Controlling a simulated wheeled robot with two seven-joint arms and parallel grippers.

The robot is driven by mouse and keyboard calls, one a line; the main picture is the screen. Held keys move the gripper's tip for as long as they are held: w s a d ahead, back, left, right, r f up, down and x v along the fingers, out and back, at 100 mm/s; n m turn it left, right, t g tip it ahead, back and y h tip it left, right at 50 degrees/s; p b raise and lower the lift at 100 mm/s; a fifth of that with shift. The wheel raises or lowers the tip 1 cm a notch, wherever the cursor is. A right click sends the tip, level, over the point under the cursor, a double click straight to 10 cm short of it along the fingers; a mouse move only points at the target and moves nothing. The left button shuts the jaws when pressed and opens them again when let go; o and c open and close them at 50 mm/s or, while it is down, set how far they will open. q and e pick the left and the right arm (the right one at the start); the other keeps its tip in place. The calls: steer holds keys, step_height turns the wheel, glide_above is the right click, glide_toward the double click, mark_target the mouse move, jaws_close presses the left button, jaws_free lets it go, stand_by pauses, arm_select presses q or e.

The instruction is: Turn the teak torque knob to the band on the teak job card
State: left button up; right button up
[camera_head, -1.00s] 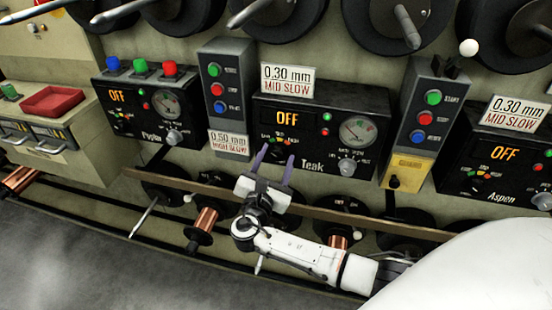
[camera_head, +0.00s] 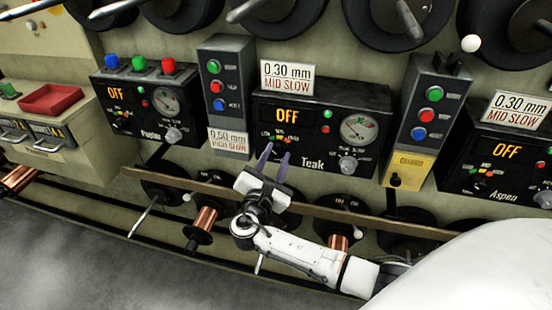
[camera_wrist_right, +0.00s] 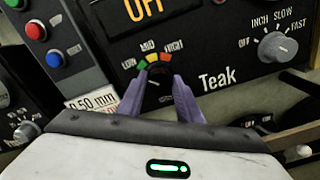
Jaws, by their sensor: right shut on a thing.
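The teak control box (camera_head: 262,112) has a lit OFF display and the name Teak. Its job card (camera_head: 287,77) above reads 0.30 mm, MID SLOW. The teak torque knob (camera_wrist_right: 158,90) is small and dark, below a coloured arc (camera_wrist_right: 159,60) labelled LOW, MID and HIGH. My right gripper (camera_head: 276,150) reaches up to it; in the wrist view its two purple fingers (camera_wrist_right: 158,82) are shut on the knob from both sides. The fingers partly hide the knob, and its pointer direction is unclear. My left gripper is not in view.
The teak speed knob (camera_head: 347,165) is right of the torque knob, with a dial (camera_head: 359,128) above. A button box (camera_head: 222,95) stands to the left, with a 0.50 mm card (camera_head: 228,142). A wooden rail (camera_head: 320,212) and copper spools (camera_head: 205,222) lie below.

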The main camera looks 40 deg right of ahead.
steer(key=m+b, duration=0.2)
steer(key=m, duration=0.1)
steer(key=shift+f+m, duration=0.3)
steer(key=shift+m+b, duration=0.8)
steer(key=shift+m, duration=0.2)
steer(key=m+b, duration=0.3)
steer(key=shift+s+m, duration=0.1)
steer(key=shift+m, duration=0.2)
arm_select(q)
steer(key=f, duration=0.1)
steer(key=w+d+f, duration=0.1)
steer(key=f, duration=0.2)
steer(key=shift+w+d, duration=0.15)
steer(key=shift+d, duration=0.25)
arm_select(e)
steer(key=shift+r+m, duration=0.1)
steer(key=shift+m, duration=0.2)
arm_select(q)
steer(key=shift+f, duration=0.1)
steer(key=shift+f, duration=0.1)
arm_select(e)
steer(key=o, duration=1)
steer(key=shift+r, duration=0.1)
steer(key=shift+o, duration=0.2)
steer(key=shift+a, duration=0.1)
